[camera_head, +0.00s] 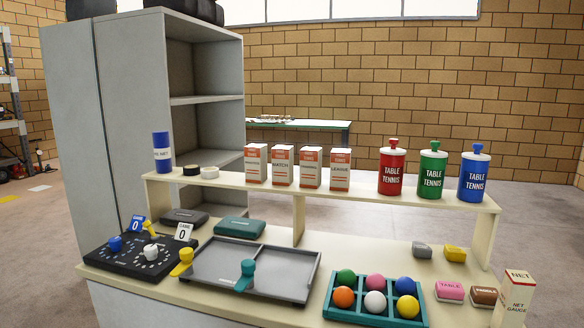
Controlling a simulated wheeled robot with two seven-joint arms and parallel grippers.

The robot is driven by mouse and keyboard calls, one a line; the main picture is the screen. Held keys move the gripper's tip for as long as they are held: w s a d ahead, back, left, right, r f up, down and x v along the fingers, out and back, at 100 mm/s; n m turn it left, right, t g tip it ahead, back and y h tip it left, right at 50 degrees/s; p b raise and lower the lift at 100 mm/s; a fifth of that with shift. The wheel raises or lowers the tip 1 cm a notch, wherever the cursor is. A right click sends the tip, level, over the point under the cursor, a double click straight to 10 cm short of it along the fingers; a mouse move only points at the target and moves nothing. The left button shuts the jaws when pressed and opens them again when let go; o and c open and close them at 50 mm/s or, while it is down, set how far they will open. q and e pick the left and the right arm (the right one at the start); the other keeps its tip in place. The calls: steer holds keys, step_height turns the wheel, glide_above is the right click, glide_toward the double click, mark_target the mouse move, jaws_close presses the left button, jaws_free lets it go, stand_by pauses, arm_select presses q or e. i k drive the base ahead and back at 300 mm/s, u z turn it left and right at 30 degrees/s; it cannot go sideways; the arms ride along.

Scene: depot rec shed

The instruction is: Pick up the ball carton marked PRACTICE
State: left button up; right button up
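A row of several white-and-red ball cartons stands upright on the raised shelf. From left to right they are the first carton (256,164), the second carton (282,166), the third carton (311,168) and the fourth carton (340,170). The second carton's label seems to read MATCH. The words on the others are too small to read surely, so I cannot tell which is marked PRACTICE. The cartons stand close together with narrow gaps. Neither of my grippers is in view.
Red (391,172), green (432,174) and blue canisters (473,176) stand right of the cartons; tape rolls (200,171) and a blue cylinder (162,153) stand left. Below are a grey tray (256,291), a teal ball tray (333,305) and a net gauge box (515,299). A grey cabinet (120,110) rises behind left.

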mark_target(256, 156)
steer(key=z, duration=0.25)
steer(key=k, duration=0.35)
steer(key=u, duration=1.35)
steer(key=i, duration=0.85)
steer(key=z, duration=0.1)
